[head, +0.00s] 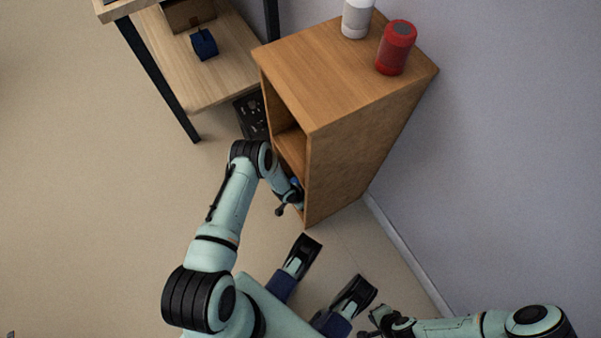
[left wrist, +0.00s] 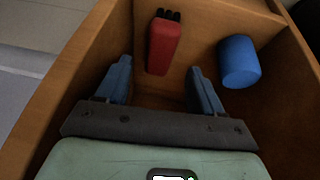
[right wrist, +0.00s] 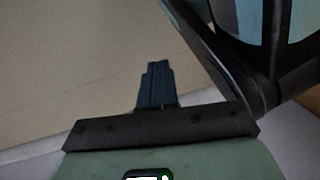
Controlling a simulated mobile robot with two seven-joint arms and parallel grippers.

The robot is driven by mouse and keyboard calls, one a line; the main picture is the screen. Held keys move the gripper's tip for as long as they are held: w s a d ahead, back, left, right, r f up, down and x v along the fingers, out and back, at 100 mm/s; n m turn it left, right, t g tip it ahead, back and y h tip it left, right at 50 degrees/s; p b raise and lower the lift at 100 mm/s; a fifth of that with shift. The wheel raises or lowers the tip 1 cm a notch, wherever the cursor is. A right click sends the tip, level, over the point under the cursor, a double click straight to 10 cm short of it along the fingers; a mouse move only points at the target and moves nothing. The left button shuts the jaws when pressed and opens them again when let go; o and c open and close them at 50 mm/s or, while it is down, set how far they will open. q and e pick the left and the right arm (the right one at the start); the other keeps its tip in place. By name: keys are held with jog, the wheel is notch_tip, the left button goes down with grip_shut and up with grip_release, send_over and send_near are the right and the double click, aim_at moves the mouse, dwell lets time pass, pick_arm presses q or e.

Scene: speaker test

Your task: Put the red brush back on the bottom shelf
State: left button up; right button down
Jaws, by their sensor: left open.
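The red brush (left wrist: 163,47), with black bristles at its far end, lies inside the wooden shelf unit (head: 345,150), on the compartment floor as the left wrist view shows it. My left gripper (left wrist: 160,68) reaches into the unit's open front. Its two blue fingers are spread apart, with the brush just beyond and between them, not gripped. In the head view this gripper (head: 292,194) is partly hidden by the unit's side, and the brush is not visible. My right gripper (right wrist: 157,85) has its fingers together with nothing between them, low at the right of the head view.
A red canister (head: 396,48) and a white one (head: 357,18) stand on top of the unit. A black-legged table (head: 185,80) is at the left; a wall (head: 500,150) is at the right.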

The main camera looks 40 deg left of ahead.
pick_arm(q)
jog(key=p+v, duration=0.2)
jog(key=v, duration=0.5)
pick_arm(e)
jog(key=w+r+t, duration=0.2)
jog(key=w+r, duration=0.2)
jog(key=w, duration=0.1)
jog(key=shift+w+a+r, duration=0.25)
jog(key=shift+w+a, duration=0.1)
jog(key=shift+a, duration=0.05)
pick_arm(q)
jog(key=shift+s, duration=0.15)
pick_arm(e)
jog(key=shift+s, duration=0.15)
